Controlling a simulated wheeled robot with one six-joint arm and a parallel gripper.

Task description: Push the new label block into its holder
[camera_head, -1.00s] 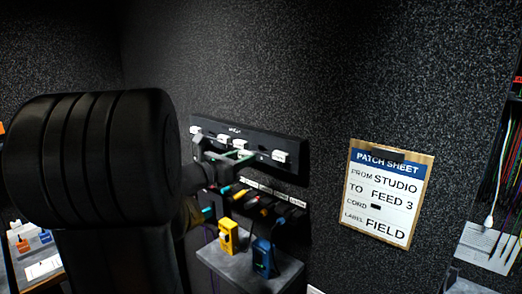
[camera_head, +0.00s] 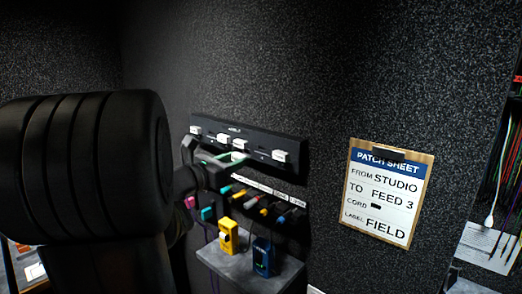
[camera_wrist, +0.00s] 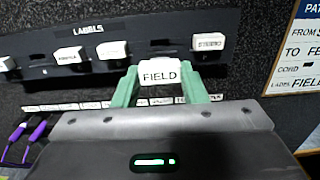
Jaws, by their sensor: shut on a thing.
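The label block (camera_wrist: 158,74) is white and reads FIELD. My gripper (camera_wrist: 159,86) has green fingers closed on its two sides. In the wrist view the block shows just below a dark empty slot (camera_wrist: 160,44) in the black LABELS panel (camera_wrist: 140,30). I cannot tell whether it touches the panel. In the head view my gripper (camera_head: 236,158) is at the panel (camera_head: 262,140), low and left of the gap; the held block is not clear there. White blocks (camera_wrist: 113,50) and (camera_wrist: 208,42) sit either side of the slot.
A patch sheet (camera_head: 387,193) on the wall right reads STUDIO, FEED 3, label FIELD. Coloured plugs (camera_head: 264,208) line the wall below the panel. Yellow (camera_head: 228,236) and blue (camera_head: 263,256) devices stand on a grey shelf (camera_head: 285,268) underneath.

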